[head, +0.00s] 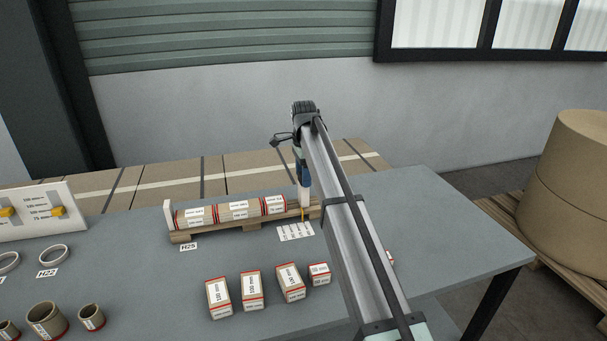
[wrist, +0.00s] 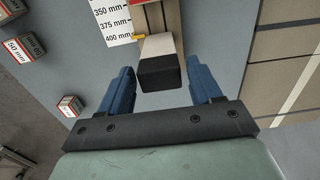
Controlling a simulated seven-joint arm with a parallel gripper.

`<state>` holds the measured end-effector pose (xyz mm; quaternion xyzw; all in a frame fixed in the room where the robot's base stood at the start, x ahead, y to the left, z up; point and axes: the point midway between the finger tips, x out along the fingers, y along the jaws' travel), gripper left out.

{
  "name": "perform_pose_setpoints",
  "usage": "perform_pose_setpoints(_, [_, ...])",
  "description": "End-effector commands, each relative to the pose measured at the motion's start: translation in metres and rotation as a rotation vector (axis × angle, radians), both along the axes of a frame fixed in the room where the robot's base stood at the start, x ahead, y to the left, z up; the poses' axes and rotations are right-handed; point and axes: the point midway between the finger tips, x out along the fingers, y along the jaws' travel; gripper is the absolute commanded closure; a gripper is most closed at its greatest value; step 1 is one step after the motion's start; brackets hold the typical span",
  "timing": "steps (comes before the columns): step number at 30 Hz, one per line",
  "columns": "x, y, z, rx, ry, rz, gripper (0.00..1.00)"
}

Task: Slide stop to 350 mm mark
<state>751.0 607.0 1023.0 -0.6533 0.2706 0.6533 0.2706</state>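The stop (wrist: 160,66) is a pale block with a black end, and its yellow pointer (wrist: 139,37) lies beside the 400 mm line of the white scale (wrist: 114,20). The scale shows 350, 375 and 400 mm labels. My gripper (wrist: 159,72) is open, its blue fingers on either side of the stop with a visible gap to each. In the head view, my gripper (head: 302,177) reaches down at the right end of the wooden rail (head: 218,233), over the white stop (head: 304,198). The scale (head: 296,231) lies on the table in front of it.
Labelled boxes (head: 252,287) stand in front. Rings (head: 54,254) and a panel with yellow sliders (head: 38,211) are at left.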

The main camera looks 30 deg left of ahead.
Motion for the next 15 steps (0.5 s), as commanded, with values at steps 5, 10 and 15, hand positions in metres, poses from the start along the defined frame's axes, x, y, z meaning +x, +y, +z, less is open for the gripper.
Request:
perform_pose_setpoints(5, [0.0, 0.0, 0.0002, 0.0, 0.0, 0.0, 0.53])
perform_pose_setpoints(10, [0.0, 0.0, 0.0003, 0.0, 0.0, 0.0, 0.7])
perform_pose_setpoints(15, [0.0, 0.0, 0.0003, 0.0, 0.0, 0.0, 0.86])
